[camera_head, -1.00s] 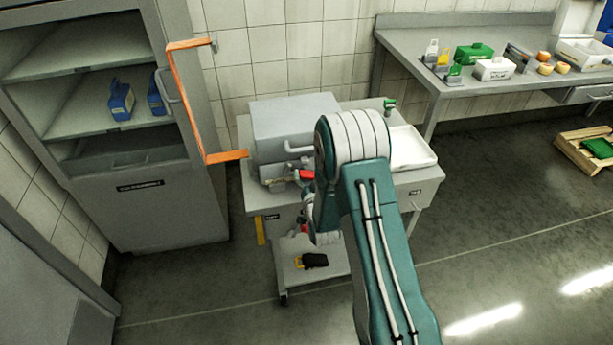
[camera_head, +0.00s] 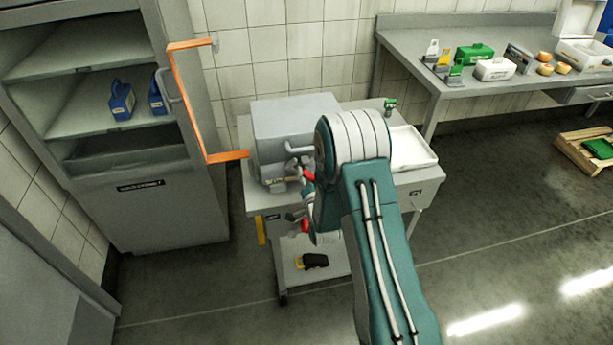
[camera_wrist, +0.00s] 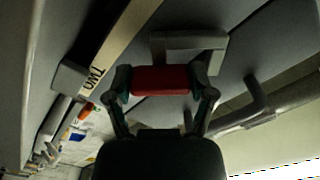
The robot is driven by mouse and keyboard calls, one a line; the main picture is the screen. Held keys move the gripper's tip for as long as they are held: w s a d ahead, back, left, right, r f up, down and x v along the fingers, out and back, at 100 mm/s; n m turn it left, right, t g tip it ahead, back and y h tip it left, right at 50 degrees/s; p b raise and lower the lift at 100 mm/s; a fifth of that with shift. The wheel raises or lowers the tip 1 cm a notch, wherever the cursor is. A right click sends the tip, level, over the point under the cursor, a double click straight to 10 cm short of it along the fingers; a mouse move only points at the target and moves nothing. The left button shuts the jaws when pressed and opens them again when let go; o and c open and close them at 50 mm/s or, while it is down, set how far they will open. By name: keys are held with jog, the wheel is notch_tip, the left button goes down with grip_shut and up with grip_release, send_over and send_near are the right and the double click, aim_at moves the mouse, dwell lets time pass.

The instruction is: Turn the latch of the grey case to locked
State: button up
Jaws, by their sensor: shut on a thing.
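The grey case (camera_head: 295,118) stands on a wheeled cart, with a grey bar handle on its front. Its red latch (camera_wrist: 162,80) is between the two fingers of my gripper (camera_wrist: 163,83) in the wrist view, and both fingers touch its ends. The latch lies across the picture there, below a grey bracket (camera_wrist: 189,42). In the head view only a small part of the red latch (camera_head: 308,176) shows, because my arm hides most of the gripper and the case's right front.
The cart (camera_head: 262,201) has a white tray (camera_head: 410,148) on its right and a dark and yellow item (camera_head: 312,261) on its lower shelf. An orange frame (camera_head: 184,100) juts near the case's left side. A bench (camera_head: 400,42) stands at the back right.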

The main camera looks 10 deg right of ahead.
jog(key=o, duration=1.1)
jog(key=s, duration=1.2)
jog(key=shift+f, duration=0.1)
